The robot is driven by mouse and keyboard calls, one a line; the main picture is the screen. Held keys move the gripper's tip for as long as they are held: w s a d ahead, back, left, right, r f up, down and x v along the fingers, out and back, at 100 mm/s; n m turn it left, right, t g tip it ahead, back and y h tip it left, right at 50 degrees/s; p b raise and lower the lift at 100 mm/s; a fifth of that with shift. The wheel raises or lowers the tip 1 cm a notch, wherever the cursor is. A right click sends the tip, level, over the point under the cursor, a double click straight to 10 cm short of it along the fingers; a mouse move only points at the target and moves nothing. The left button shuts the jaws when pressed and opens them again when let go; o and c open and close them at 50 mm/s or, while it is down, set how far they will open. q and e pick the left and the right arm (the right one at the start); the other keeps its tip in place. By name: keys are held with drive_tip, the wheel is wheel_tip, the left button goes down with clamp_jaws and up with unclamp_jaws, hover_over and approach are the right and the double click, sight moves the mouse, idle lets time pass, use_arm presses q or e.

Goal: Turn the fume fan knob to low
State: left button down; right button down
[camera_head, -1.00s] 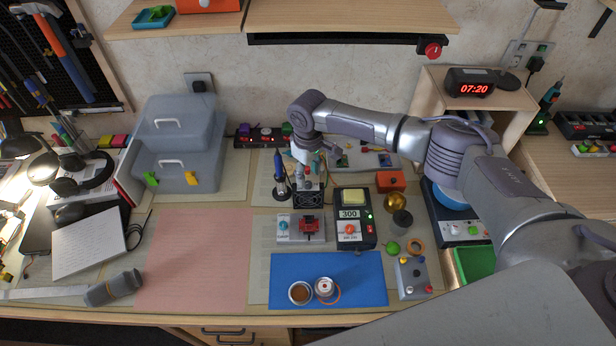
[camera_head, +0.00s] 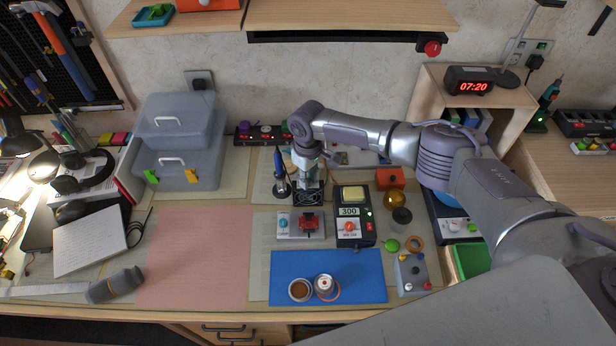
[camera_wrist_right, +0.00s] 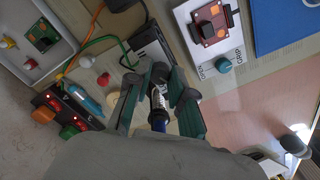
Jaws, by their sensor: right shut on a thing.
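The fume fan (camera_head: 309,196) is a small black box with a grille, standing on the bench behind the white board with the red clamp. My right gripper (camera_head: 313,181) points down over the fan's top from behind. In the wrist view, my right gripper (camera_wrist_right: 160,74) is shut around a small dark part at the fan box (camera_wrist_right: 150,42), apparently the fan knob. The fingers hide most of the knob, and I cannot read its setting. My left gripper is not in view.
A blue soldering iron (camera_head: 279,164) stands in its holder just left of the fan. The soldering station (camera_head: 353,219) showing 300 is at the right front. A power strip (camera_head: 262,134) lies behind. The pink mat (camera_head: 196,256) is clear.

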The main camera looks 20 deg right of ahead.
drive_tip(key=shift+r+m+p, duration=0.15)
drive_tip(key=shift+m+p, duration=0.75)
drive_tip(key=shift+m, duration=0.2)
drive_tip(key=m+p, duration=0.2)
drive_tip(key=m, duration=0.1)
drive_tip(key=m+p, duration=0.2)
drive_tip(key=m, duration=0.1)
drive_tip(key=shift+m, duration=0.4)
drive_tip(key=shift+m+p, duration=0.6)
drive_tip(key=shift+m, duration=0.8)
drive_tip(key=c, duration=1)
unclamp_jaws()
